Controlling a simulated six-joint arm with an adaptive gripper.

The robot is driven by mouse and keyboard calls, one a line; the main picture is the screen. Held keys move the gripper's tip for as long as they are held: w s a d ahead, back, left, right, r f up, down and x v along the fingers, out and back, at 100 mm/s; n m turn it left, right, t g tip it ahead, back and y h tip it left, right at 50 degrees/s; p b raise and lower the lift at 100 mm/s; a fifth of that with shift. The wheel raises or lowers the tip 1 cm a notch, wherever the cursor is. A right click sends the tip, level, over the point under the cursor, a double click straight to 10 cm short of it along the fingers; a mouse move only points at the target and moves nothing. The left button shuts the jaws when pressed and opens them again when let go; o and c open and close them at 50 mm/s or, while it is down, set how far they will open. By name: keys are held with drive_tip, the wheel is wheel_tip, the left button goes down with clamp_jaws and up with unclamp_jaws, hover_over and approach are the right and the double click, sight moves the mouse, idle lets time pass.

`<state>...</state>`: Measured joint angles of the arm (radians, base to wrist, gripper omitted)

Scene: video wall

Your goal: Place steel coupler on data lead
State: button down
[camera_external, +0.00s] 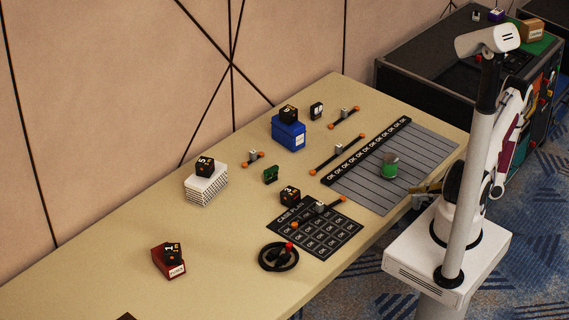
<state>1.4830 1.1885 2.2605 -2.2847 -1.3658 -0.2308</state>
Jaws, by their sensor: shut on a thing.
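Several dark leads with orange ends lie on the tan table, each with a small grey metal block on or beside it. One lead (322,170) is near the middle, with a grey block (338,149) at it. Another lead (335,123) lies at the back, with a block (344,113). A short lead (246,161) lies further left, and one (331,207) crosses the black card. I cannot tell which block is the steel coupler. My gripper (424,190) is low at the table's right edge, partly hidden by my arm. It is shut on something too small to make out.
A grey lined panel (357,187) bears a green, white-topped object (389,167). A black grid card (324,236), a black wheel with a red knob (278,257), a blue box (289,136), a white stack (205,187) and a red box (167,262) stand around.

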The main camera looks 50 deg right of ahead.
drive_tip(key=shift+w, duration=0.15)
drive_tip(key=w+a+r, duration=0.2)
drive_tip(key=w+a, duration=0.2)
drive_tip(key=w, duration=0.5)
drive_tip(key=w+a+r+n+g+y, duration=0.1)
drive_tip(key=w+a+r, duration=0.1)
drive_tip(key=w, duration=0.7)
drive_tip(key=w+a+r, duration=0.2)
drive_tip(key=w+a, duration=0.3)
drive_tip(key=w, duration=0.3)
drive_tip(key=shift+w+a+g, duration=0.3)
drive_tip(key=shift+w+a, duration=0.05)
drive_tip(key=shift+w, duration=0.05)
drive_tip(key=shift+r+n+y, duration=0.1)
drive_tip(key=shift+n+y, duration=0.2)
